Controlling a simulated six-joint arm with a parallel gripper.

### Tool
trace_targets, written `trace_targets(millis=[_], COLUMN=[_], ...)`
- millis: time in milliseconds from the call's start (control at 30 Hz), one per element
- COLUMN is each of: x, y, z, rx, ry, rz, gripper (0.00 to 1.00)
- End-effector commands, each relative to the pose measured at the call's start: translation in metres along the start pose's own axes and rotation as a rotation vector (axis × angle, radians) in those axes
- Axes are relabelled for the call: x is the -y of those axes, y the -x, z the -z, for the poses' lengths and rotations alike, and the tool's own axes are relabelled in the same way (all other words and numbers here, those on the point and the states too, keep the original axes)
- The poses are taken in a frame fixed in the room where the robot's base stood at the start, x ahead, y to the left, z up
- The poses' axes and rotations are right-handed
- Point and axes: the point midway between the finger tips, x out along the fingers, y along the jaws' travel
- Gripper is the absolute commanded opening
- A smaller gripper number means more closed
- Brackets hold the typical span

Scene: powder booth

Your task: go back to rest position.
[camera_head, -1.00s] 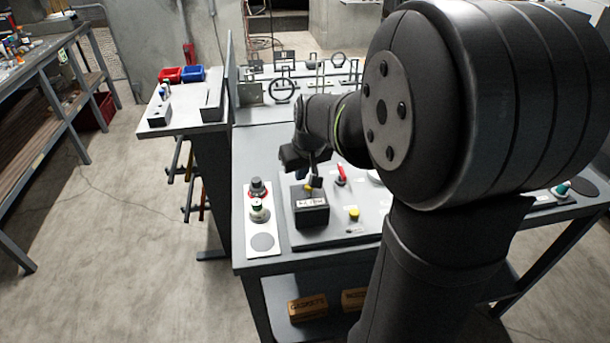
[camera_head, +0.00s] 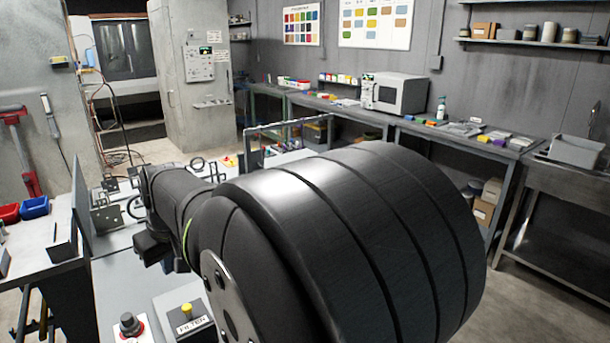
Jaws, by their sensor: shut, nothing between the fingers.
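My gripper (camera_head: 168,264) shows only in part at the left of the head view, at the end of my dark arm. It is shut and empty. It is above the grey bench top (camera_head: 112,285), behind the black box labelled FILTER (camera_head: 193,326) with a yellow button on top. My own large arm joint fills the lower middle of the view and hides much of the bench.
A black knob (camera_head: 130,325) stands left of the FILTER box. Upright metal frames and rings (camera_head: 108,215) stand on the bench behind my wrist. Red (camera_head: 8,212) and blue (camera_head: 35,207) bins are at far left. A microwave (camera_head: 393,93) sits on the back counter.

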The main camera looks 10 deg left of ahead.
Motion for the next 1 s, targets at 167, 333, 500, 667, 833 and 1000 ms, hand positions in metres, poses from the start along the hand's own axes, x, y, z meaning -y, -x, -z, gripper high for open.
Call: trace_targets(millis=[167,333,500,667,833,1000], x=[0.0,0.0,0.0,0.0,0.0,0.0], y=[-0.004,-0.025,-0.058,-0.09,-0.095,-0.09], z=[0.0,-0.001,-0.001,-0.002,-0.017,-0.033], rx=[0.001,0.003,0.004,0.005,0.0,0.005], ry=[0.0,0.0,0.0,0.0,-0.002,-0.001], rz=[0.0,0.001,0.001,0.002,0.0,0.001], gripper=[0.0,0.0,0.0,0.0,0.0,0.0])
